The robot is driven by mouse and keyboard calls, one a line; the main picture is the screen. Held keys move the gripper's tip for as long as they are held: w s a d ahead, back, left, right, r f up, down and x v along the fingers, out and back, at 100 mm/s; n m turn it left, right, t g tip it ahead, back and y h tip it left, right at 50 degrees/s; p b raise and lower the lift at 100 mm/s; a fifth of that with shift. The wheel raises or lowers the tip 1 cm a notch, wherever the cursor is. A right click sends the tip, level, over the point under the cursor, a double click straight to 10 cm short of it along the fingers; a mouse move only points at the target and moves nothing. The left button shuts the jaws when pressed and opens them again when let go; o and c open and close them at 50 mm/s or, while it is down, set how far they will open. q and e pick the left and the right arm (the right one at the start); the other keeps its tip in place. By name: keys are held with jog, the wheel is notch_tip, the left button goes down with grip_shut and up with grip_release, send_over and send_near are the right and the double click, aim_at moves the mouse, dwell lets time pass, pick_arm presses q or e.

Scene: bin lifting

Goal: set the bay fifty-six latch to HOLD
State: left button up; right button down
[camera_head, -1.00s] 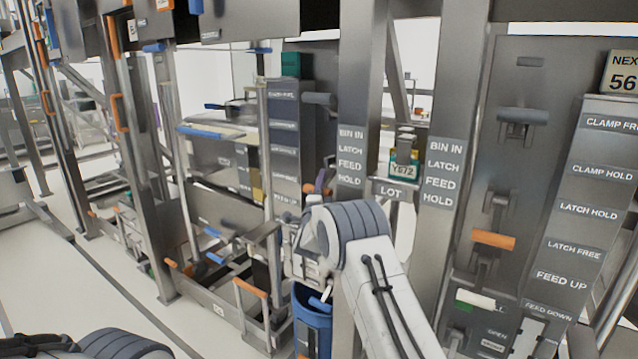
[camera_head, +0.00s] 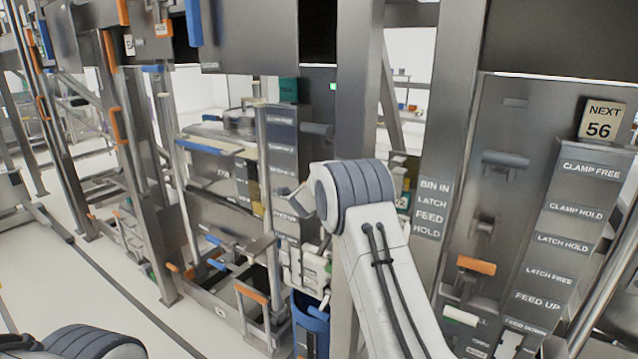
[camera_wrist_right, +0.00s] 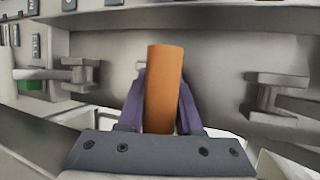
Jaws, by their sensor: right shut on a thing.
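In the right wrist view my right gripper (camera_wrist_right: 160,105) has its purple fingers shut on an orange handle (camera_wrist_right: 164,75), one on each side, in front of a grey panel. In the head view this gripper and handle are hidden behind my right arm. A sign reading NEXT 56 (camera_head: 601,121) stands above the right label strip (camera_head: 576,211), which lists CLAMP FREE, CLAMP HOLD, LATCH HOLD, LATCH FREE and FEED UP. Another orange handle (camera_head: 476,265) on the panel beside it is free of any gripper. My left gripper is not in view.
A grey handle (camera_head: 506,158) sits above the free orange handle and a white-green one (camera_head: 460,315) below. A post (camera_head: 432,205) reads BIN IN, LATCH, FEED, HOLD. A blue bin (camera_head: 311,325) stands beneath my arm. Floor (camera_head: 60,285) is clear at left.

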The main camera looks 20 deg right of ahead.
jog(key=shift+d+r, duration=0.15)
jog(key=shift+r, duration=0.1)
dwell(0.4)
jog(key=c, duration=0.6)
grip_release()
jog(key=shift+f, duration=0.1)
jog(key=b+v, duration=0.2)
jog(key=v, duration=0.8)
jog(key=shift+s, duration=0.15)
